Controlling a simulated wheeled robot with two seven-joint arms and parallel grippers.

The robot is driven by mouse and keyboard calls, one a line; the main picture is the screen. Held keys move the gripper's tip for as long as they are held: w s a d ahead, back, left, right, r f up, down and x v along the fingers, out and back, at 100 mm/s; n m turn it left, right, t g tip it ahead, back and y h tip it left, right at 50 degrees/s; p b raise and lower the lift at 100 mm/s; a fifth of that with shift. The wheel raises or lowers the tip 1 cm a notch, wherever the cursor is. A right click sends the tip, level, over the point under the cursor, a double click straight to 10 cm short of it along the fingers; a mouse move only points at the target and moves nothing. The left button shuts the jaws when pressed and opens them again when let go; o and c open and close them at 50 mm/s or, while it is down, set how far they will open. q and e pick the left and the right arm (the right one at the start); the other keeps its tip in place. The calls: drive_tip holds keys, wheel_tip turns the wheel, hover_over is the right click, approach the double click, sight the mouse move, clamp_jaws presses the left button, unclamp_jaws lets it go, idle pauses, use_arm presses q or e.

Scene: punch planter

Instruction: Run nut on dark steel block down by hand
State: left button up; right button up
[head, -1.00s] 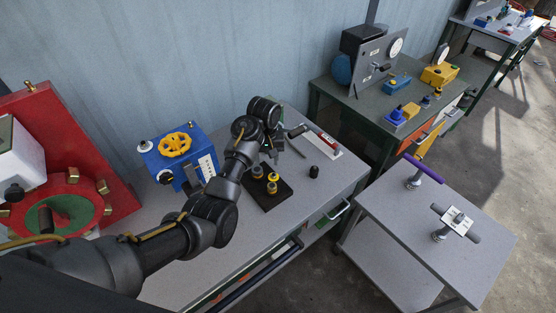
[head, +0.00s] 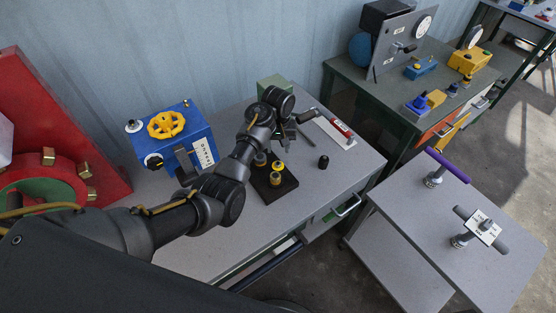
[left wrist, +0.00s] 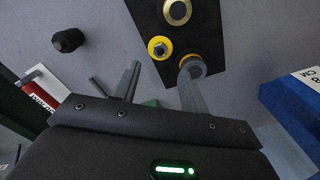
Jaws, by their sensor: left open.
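A dark block (head: 283,190) lies on the grey workbench, with three upright round fittings on it. Two show yellow in the head view, one behind the other (head: 278,167). In the left wrist view the block (left wrist: 212,22) carries a brass-ringed fitting (left wrist: 177,11), a yellow collar around a grey stud or nut (left wrist: 159,48), and a grey round piece with an orange-brown edge (left wrist: 194,66). My left gripper (left wrist: 160,75) is open and empty, beside the block. One finger overlaps the grey piece in view; I cannot tell whether they touch. My right gripper is not visible.
A blue box with a yellow handwheel (head: 180,140) stands left of the block. A small black cylinder (head: 323,162) and a red-handled tool on a white plate (head: 337,130) lie to the right. A trolley (head: 420,235) with two handled tools stands beyond a gap at right.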

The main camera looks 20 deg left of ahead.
sight(278, 163)
use_arm(q)
wheel_tip(278, 163, down, 8)
drive_tip(key=shift+w+f, duration=0.1)
drive_tip(key=shift+f, duration=0.05)
idle(0.3)
clamp_jaws()
